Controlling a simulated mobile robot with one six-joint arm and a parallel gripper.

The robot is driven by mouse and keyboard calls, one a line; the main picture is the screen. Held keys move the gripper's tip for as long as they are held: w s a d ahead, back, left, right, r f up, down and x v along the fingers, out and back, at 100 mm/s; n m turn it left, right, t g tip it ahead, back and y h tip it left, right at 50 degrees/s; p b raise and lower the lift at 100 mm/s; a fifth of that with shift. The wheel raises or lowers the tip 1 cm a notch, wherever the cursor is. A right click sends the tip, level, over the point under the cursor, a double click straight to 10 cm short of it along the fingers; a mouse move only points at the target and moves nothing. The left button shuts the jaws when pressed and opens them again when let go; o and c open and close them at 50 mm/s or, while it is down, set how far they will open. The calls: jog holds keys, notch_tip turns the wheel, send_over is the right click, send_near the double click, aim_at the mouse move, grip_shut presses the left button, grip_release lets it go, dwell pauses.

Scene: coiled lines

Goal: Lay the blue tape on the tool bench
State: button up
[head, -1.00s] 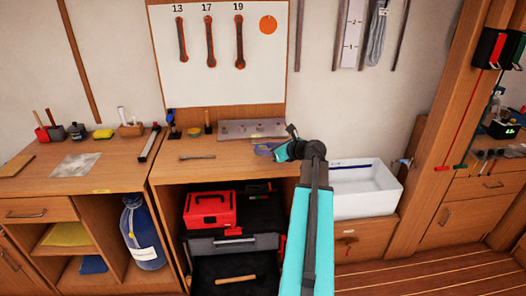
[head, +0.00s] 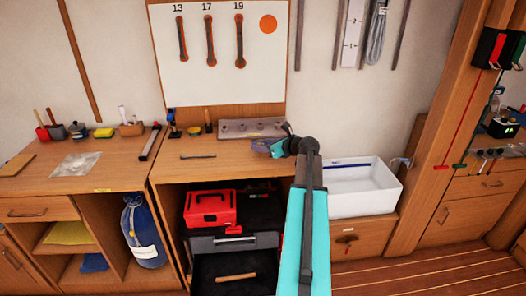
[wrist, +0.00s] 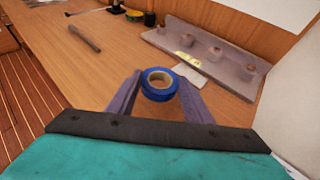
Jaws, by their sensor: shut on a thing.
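The blue tape (wrist: 160,84) is a roll with a pale core. In the wrist view it sits between the two fingers of my gripper (wrist: 159,78), which is shut on it. The wooden tool bench (wrist: 60,70) lies below the roll; whether the roll touches the top is not clear. The fingers and arm mostly hide the tape there.
A grey rack with several round pieces (wrist: 210,50) stands at the back of the bench. A thin dark tool (wrist: 85,38) lies to the left. A white bin (head: 365,195) is right of the bench. The bench top between tool and gripper is clear.

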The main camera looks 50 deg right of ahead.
jog(key=shift+f, duration=1.3)
jog(key=shift+f, duration=0.1)
jog(key=o, duration=1)
jog(key=b+v, duration=0.1)
jog(key=v, duration=1.1)
jog(key=shift+d, duration=0.1)
